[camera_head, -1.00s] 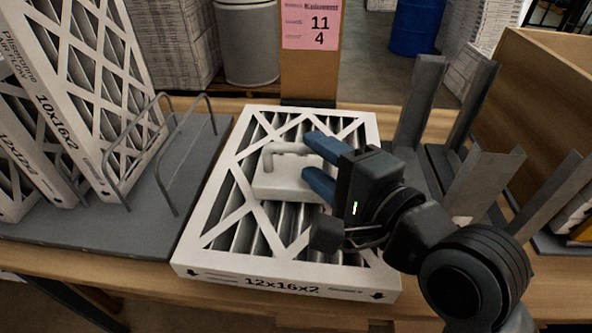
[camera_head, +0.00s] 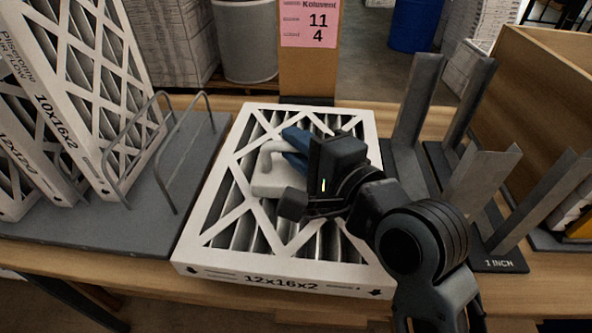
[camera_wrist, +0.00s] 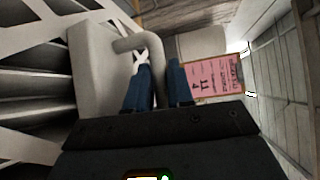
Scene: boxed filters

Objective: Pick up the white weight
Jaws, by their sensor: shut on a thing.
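The white weight (camera_head: 268,178) is a pale block with a bent bar handle on top. It sits on, or just at, the top face of the boxed filter marked 12x16x2 (camera_head: 283,282), near its middle. My gripper (camera_head: 292,148) reaches in from the right, with its blue fingers at the weight's handle. In the wrist view the weight (camera_wrist: 92,70) fills the left centre, and its handle (camera_wrist: 155,55) runs between the blue fingers (camera_wrist: 160,88). My gripper is shut on the handle. The gripper body hides the weight's right side in the head view.
Upright filters (camera_head: 85,90) stand in a wire rack (camera_head: 160,150) on a grey base at left. Grey metal uprights (camera_head: 415,100) stand close on the right, beside a cardboard box (camera_head: 545,90). A post with a pink sign (camera_head: 309,22) rises behind the filter.

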